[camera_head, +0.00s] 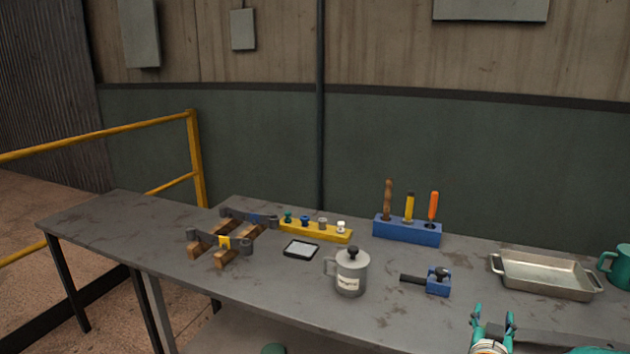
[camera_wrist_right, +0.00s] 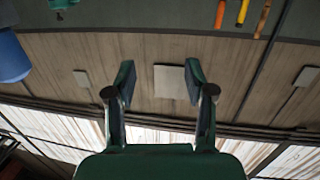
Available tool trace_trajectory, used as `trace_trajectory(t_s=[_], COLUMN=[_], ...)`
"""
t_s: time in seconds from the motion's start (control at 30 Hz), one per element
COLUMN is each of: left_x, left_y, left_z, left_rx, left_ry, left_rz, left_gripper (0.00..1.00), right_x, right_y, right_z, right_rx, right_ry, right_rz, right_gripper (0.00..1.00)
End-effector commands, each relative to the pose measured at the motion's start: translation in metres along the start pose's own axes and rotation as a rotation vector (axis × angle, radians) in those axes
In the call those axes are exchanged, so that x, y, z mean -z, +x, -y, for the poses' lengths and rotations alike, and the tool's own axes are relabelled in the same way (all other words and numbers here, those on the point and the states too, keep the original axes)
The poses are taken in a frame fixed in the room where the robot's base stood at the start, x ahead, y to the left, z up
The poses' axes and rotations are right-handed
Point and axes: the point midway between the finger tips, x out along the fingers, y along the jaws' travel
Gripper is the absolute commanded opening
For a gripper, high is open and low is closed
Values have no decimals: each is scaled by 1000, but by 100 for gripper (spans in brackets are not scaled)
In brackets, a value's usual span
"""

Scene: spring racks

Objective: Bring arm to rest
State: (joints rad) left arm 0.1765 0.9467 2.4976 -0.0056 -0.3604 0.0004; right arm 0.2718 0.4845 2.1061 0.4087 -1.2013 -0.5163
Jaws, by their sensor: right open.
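My right gripper (camera_head: 494,322) is at the bottom right of the head view, in front of the metal tray and low near the table's front edge. Its two teal fingers point up and are spread apart with nothing between them. The right wrist view also shows the gripper (camera_wrist_right: 160,80) open and empty, with the wall and a grey panel behind it. My left gripper does not show in either view.
The grey table (camera_head: 120,225) carries a metal tray (camera_head: 545,276), a blue clamp (camera_head: 437,281), a grey lidded mug (camera_head: 351,274), a blue tool block (camera_head: 407,231), a yellow rack (camera_head: 316,231) and wooden racks (camera_head: 228,257). A teal mug (camera_head: 620,267) stands at right.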

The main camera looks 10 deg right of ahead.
Motion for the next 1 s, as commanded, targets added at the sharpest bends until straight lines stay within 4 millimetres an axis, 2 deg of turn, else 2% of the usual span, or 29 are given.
trace_trajectory(t_s=[0.27,0.37,0.47,0.57,0.63,0.77,0.8,0.9,1.0], left_x=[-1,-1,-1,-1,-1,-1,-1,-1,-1], left_y=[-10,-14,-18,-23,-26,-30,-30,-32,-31], left_z=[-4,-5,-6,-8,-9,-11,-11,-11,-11], left_rx=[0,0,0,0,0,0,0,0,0], left_ry=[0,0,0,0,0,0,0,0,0], left_rz=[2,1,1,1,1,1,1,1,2], left_gripper=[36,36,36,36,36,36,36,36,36], right_x=[-62,-94,-135,-184,-217,-270,-283,-309,-323], right_y=[-23,-40,-66,-108,-142,-215,-239,-296,-343], right_z=[43,62,84,106,117,126,126,120,110], right_rx=[119,188,276,385,458,576,607,665,697], right_ry=[-64,-84,-105,-123,-131,-142,-145,-150,-152], right_rz=[140,223,339,494,615,856,934,1121,1286], right_gripper=[54,54,54,54,54,54,54,54,54])
